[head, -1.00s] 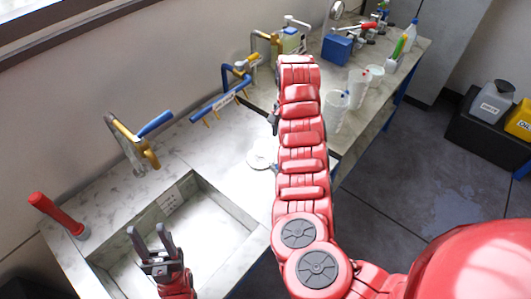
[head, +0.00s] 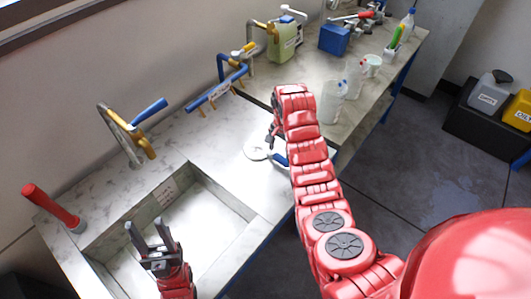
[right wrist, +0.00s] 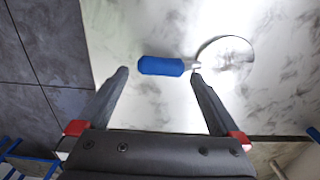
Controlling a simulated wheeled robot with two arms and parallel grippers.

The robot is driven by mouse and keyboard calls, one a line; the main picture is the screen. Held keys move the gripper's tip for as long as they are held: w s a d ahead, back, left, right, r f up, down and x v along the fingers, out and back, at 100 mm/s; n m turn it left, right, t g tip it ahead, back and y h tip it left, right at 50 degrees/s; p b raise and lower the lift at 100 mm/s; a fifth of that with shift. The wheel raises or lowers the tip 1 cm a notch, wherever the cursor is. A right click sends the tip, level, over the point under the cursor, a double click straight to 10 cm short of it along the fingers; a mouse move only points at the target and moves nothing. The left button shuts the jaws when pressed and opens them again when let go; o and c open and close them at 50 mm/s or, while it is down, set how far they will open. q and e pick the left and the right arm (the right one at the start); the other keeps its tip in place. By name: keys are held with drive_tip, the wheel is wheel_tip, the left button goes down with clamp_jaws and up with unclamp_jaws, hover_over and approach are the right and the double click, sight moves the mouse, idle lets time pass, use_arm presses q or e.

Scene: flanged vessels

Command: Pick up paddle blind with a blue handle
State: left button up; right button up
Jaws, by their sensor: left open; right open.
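The paddle blind lies on the marble counter, its pale round disc (head: 257,150) to the left of its blue handle (head: 281,160) in the head view. In the right wrist view the blue handle (right wrist: 161,66) lies crosswise just beyond my right gripper (right wrist: 160,76), with the disc (right wrist: 225,62) to its right. My right gripper (head: 272,133) is open and empty. Its fingertips lie near the two ends of the handle in that view; I cannot tell the height above it. My left gripper (head: 147,230) is open and empty, over the sink.
The sink (head: 245,222) is at the front. A yellow and blue tap (head: 132,140), a red-handled post (head: 50,208) and a blue pipe rack (head: 215,92) stand along the wall. Beakers (head: 332,100), a green container (head: 284,42) and a blue box (head: 335,39) stand farther back.

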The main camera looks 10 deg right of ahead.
sight(282, 157)
drive_tip(key=shift+w+f+p, duration=0.1)
drive_tip(key=shift+f+p, duration=0.95)
drive_tip(key=shift+f, duration=0.45)
drive_tip(key=shift+d+f, duration=0.1)
drive_tip(key=shift+f, duration=0.75)
clamp_jaws()
